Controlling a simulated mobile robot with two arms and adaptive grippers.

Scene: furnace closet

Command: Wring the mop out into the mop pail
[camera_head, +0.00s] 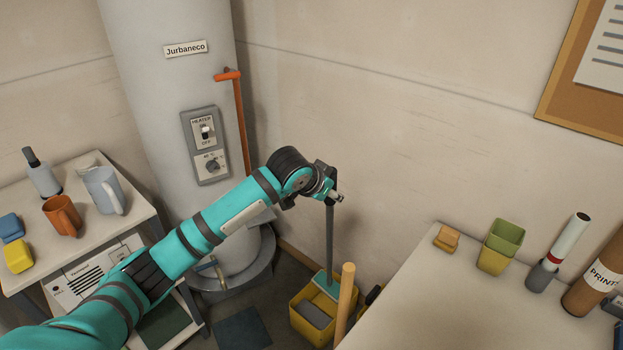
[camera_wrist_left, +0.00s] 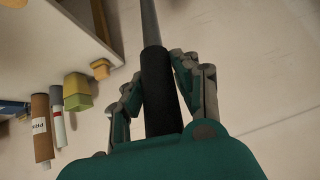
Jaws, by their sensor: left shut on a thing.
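The yellow mop pail (camera_head: 306,326) stands on the floor between the table and the tank, with a grey part in its top. A grey pole (camera_head: 330,238) rises upright from a teal piece (camera_head: 327,282) at the pail. I cannot tell whether it is the mop's handle or a wringer lever. My left gripper (camera_head: 335,197) is shut on the pole's upper end. In the left wrist view, its fingers (camera_wrist_left: 160,88) lie on both sides of the black grip (camera_wrist_left: 160,92). A wooden pole (camera_head: 344,298) stands in front of the pail; its foot is hidden. No mop strands show. My right gripper is out of view.
A table (camera_head: 440,300) at right holds a sponge, green and yellow pots and tubes. A shelf (camera_head: 130,205) at left holds mugs, a bottle and sponges. The large tank (camera_head: 165,90) and an orange-handled pole (camera_head: 240,120) stand behind my arm.

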